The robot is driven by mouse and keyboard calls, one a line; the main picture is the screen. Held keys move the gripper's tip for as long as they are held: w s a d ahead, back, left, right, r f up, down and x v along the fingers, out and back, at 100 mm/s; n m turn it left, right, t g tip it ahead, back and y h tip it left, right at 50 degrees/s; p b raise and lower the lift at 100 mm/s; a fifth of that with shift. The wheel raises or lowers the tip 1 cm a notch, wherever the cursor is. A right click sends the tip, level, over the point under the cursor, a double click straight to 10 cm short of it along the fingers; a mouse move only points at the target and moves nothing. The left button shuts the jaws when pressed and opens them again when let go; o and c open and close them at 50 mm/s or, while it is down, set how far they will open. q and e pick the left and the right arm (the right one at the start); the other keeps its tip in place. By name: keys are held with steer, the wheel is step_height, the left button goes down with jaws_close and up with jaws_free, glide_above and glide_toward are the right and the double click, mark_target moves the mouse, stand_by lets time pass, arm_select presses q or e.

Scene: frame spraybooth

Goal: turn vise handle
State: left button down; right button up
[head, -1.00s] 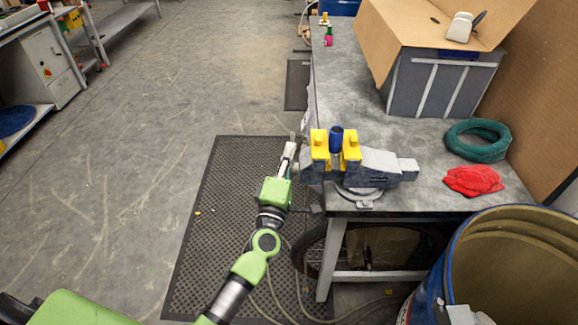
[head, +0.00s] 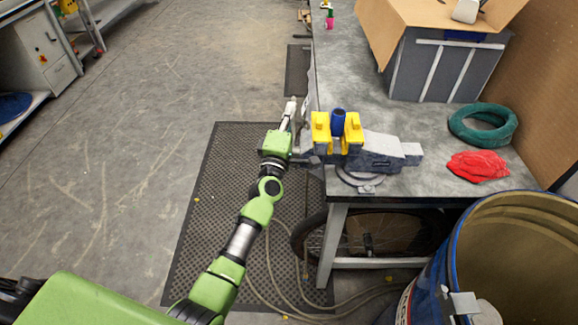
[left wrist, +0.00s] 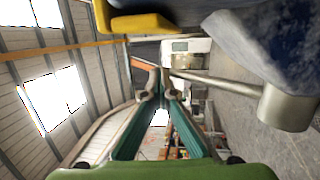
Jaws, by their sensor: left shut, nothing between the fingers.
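The grey vise (head: 382,160) is fixed at the near left corner of the workbench. Its yellow jaws (head: 321,133) stand on either side of an upright blue cylinder (head: 338,123). My left gripper (head: 291,103) is just left of the vise, beside the bench's left edge. It is shut with nothing in its fingers. In the left wrist view the metal vise handle (left wrist: 222,82) runs from a round hub (left wrist: 289,106) to close by my fingertips (left wrist: 159,86). I cannot tell whether they touch it. My right gripper is not in view.
On the bench (head: 350,60) lie a red cloth (head: 479,166) and a green ring (head: 484,124); a grey crate (head: 437,80) stands behind. A blue drum (head: 452,255) stands at the right front. A dark mat (head: 225,215) and open floor lie to the left.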

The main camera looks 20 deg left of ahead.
arm_select(q)
steer(key=shift+w+a+f+b, duration=0.15)
steer(key=shift+w+f+b, duration=0.1)
steer(key=shift+w+b, duration=0.2)
steer(key=shift+w+a+f+b, duration=0.1)
steer(key=shift+w+f+b, duration=0.1)
steer(key=shift+w+b, duration=0.15)
